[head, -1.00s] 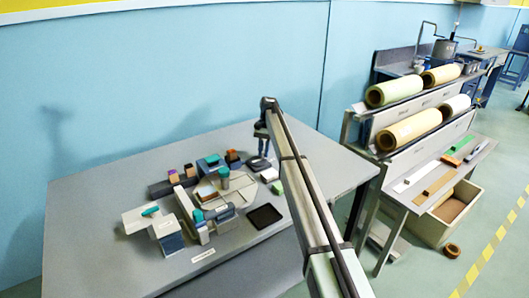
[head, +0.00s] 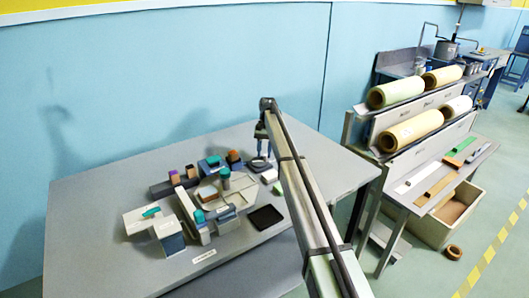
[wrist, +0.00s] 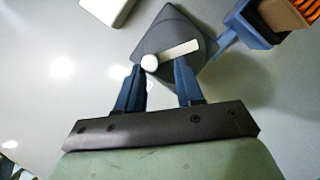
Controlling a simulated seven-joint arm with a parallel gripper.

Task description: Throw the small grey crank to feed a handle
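The small grey crank (wrist: 176,28) is a dark grey rounded base with a pale lever (wrist: 180,50) and a white knob (wrist: 149,63) at the lever's left end. In the head view the crank (head: 259,165) is small, near the far right part of the table. My gripper (wrist: 160,68) is open, with its two blue fingers apart. The knob is at the left fingertip and the lever lies just beyond the gap; I cannot tell whether they touch. In the head view my gripper (head: 263,153) is just above the crank. No handle can be made out clearly.
A blue holder (wrist: 250,25) with an orange-brown block is close on the right in the wrist view. A white block (wrist: 107,8) is at upper left. A black tray (head: 265,217) and several machine blocks stand on the grey table (head: 90,220).

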